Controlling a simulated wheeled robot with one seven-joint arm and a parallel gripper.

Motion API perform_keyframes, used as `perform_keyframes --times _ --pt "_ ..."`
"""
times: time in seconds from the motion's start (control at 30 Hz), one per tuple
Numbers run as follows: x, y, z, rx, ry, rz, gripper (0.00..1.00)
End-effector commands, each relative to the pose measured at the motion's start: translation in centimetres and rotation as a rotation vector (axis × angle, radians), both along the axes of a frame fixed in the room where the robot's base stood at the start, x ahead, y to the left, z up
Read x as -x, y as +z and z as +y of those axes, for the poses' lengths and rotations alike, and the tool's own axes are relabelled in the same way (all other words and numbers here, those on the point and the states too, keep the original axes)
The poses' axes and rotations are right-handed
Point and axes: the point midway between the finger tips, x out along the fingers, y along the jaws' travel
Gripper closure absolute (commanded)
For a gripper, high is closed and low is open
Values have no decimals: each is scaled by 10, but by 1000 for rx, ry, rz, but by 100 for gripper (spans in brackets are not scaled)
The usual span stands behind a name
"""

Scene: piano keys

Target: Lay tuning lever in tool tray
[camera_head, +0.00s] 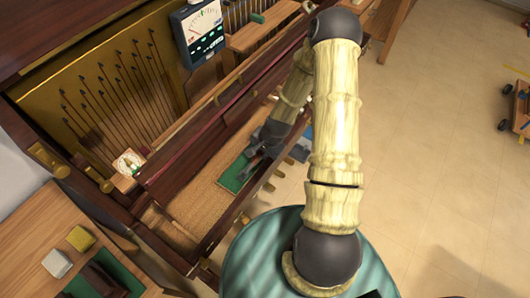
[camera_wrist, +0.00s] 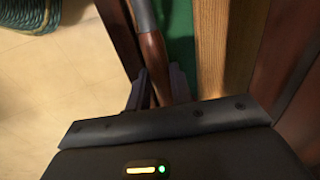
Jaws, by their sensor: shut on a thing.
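My gripper (camera_head: 250,164) is low inside the open piano, over a green-lined area (camera_head: 232,179) that looks like the tool tray. In the wrist view my gripper (camera_wrist: 158,88) is shut on the brown wooden handle of the tuning lever (camera_wrist: 153,60). The lever's dark metal part (camera_wrist: 143,14) runs away toward the top of that view. The tray's green lining (camera_wrist: 180,45) shows to the right of the lever, with a light wooden edge (camera_wrist: 213,45) beyond it. Whether the lever touches the lining cannot be told. The lever is hard to make out in the head view.
A dark red piano rail (camera_head: 185,150) runs along the tray's far side. A meter box (camera_head: 200,28) stands at the back. A side table (camera_head: 35,235) holds small blocks. The tiled floor at right is mostly open.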

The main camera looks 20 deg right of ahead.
Motion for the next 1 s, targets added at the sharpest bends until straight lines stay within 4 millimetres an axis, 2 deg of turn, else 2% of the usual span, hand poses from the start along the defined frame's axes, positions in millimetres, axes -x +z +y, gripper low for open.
perform_keyframes --times 0.4,0.6,1.0 --pt "-17 -29 13 0 2 -1 100" --pt "-16 -45 12 -1 0 1 100" --pt "-16 -52 11 -1 0 -1 100"
